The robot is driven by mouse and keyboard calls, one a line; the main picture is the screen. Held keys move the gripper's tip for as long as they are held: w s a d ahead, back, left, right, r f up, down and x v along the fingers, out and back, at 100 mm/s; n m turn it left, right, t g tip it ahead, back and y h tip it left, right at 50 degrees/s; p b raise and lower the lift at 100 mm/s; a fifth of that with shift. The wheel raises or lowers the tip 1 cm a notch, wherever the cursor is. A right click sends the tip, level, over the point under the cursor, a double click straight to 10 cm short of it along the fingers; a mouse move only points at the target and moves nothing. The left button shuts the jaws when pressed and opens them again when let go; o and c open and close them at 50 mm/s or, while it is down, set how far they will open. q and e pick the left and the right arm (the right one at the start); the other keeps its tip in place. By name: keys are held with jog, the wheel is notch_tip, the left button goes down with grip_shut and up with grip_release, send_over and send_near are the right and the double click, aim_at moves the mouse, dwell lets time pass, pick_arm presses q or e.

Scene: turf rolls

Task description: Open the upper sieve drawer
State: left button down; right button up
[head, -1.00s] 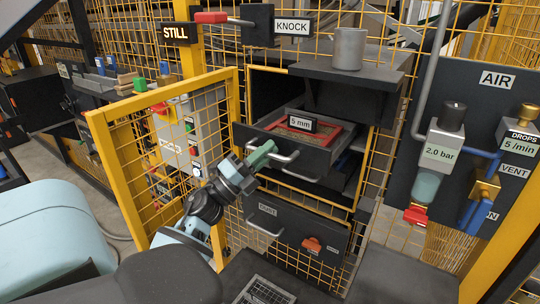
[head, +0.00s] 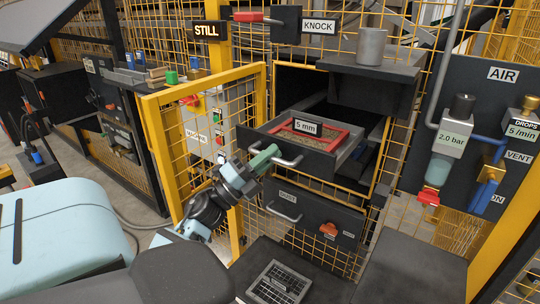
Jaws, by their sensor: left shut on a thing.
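The upper sieve drawer (head: 328,164) is a dark box labelled "5 mm". It stands pulled well out of its cabinet, with a red-framed sieve (head: 337,137) holding brownish material inside. A pale bar handle (head: 287,161) runs along its front. My left gripper (head: 265,158), with green fingers, is shut on the left part of this handle. My right gripper is not in view.
A yellow mesh door (head: 152,150) stands open just left of my left arm. Below is a closed "DUST" drawer (head: 315,215) with its own handle. A dark shelf (head: 370,75) bearing a grey cylinder (head: 371,47) overhangs the drawer's back.

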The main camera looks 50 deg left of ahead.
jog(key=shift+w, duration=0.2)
pick_arm(q)
jog(key=c, duration=1.7)
grip_release()
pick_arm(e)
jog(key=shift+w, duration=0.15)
